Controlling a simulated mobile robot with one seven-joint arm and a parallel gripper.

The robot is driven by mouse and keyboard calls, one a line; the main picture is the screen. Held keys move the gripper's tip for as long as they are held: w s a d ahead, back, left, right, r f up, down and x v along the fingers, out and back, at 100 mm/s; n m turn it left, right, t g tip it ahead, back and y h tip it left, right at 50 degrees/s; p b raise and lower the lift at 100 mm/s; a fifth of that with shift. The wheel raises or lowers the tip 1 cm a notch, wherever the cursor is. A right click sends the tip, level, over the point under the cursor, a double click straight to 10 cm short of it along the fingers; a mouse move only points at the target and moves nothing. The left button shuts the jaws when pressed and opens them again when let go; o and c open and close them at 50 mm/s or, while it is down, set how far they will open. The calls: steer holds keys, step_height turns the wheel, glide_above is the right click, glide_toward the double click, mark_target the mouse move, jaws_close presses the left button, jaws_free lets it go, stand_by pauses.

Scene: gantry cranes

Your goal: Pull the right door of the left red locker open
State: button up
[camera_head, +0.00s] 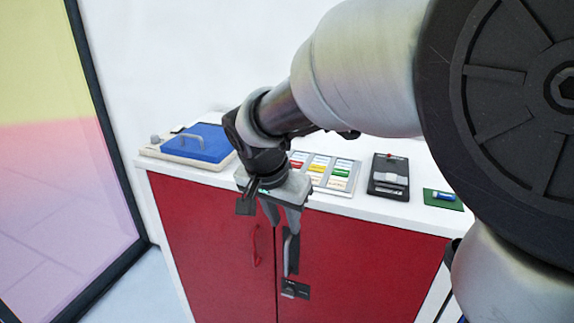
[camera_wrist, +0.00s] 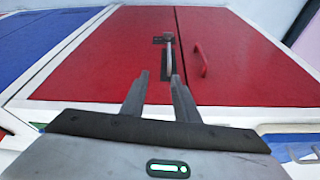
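The red locker has two doors that look closed, meeting at a vertical seam. The left door (camera_head: 205,235) has a red bar handle (camera_head: 257,247). My gripper (camera_head: 284,228) points down at the upper part of the right door, near the grey handle. The wrist view is turned over, so the right door (camera_wrist: 105,60) is on the left there. My gripper (camera_wrist: 160,75) is open, fingers apart, with the grey handle's near end (camera_wrist: 169,68) appearing between the fingertips. Contact cannot be told.
On the white top (camera_head: 395,213) stand a blue case (camera_head: 205,142), a tray of coloured labels (camera_head: 325,170), a black device (camera_head: 389,177) and a green pad (camera_head: 443,200). A framed clear panel (camera_head: 60,170) stands left. A blue surface (camera_wrist: 45,40) adjoins the locker.

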step_height(320, 180, down, 3)
steer(key=w+a, duration=0.1)
steer(key=a, duration=0.2)
steer(key=b, duration=0.3)
glide_above(287, 276)
steer(key=shift+m+h, duration=0.3)
steer(key=f, duration=1.5)
steer(key=shift+w+f, duration=0.35)
steer(key=shift+f, duration=0.05)
steer(key=shift+c, duration=0.4)
jaws_close()
